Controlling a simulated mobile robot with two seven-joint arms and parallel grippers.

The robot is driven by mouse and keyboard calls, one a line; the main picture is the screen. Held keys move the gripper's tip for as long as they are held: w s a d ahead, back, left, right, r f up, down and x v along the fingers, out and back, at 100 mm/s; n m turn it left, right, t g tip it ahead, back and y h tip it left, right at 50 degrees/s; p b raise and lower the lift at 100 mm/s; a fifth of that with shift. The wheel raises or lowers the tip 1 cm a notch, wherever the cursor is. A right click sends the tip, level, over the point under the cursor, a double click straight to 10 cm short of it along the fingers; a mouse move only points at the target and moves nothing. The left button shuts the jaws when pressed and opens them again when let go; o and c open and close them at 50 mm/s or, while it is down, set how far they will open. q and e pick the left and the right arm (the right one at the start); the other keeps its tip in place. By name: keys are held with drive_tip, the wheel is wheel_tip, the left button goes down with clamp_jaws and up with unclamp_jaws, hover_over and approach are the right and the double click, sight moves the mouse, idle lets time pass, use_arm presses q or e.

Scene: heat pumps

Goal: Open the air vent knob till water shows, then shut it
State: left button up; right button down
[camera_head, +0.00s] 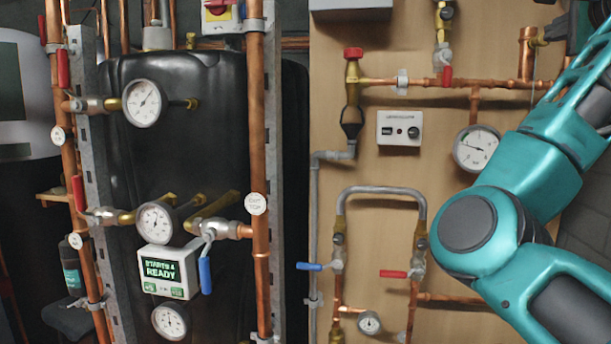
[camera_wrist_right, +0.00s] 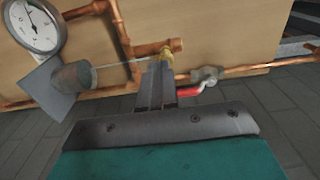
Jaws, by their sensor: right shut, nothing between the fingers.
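The brass air vent fitting (camera_head: 537,39) sits beside the top of a short capped copper stub at the upper right of the head view. It also shows in the right wrist view (camera_wrist_right: 166,53), where its knob is mostly hidden by my fingers. My right gripper (camera_wrist_right: 158,66) is shut with nothing between its fingers, its tips close to the fitting; I cannot tell whether they touch it. A thin pale line runs from the fitting to a grey cup (camera_wrist_right: 76,77); it looks like a thin water stream. My left gripper is not in view.
A pressure gauge (camera_head: 476,149) sits below left of the vent, and a red lever (camera_head: 447,76) is on the pipework to the left. In the right wrist view a red-handled valve (camera_wrist_right: 200,84) is just right of my fingers. My right arm covers the panel's right side.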

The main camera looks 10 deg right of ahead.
sight(540, 37)
drive_tip(key=p+x, duration=0.1)
drive_tip(key=x, duration=0.5)
drive_tip(key=shift+f, duration=0.1)
drive_tip(key=shift+r, duration=0.25)
drive_tip(key=shift+w, duration=0.15)
idle(0.7)
drive_tip(key=shift+r, duration=0.3)
drive_tip(key=shift+d+r, duration=0.1)
drive_tip(key=shift+r, duration=0.45)
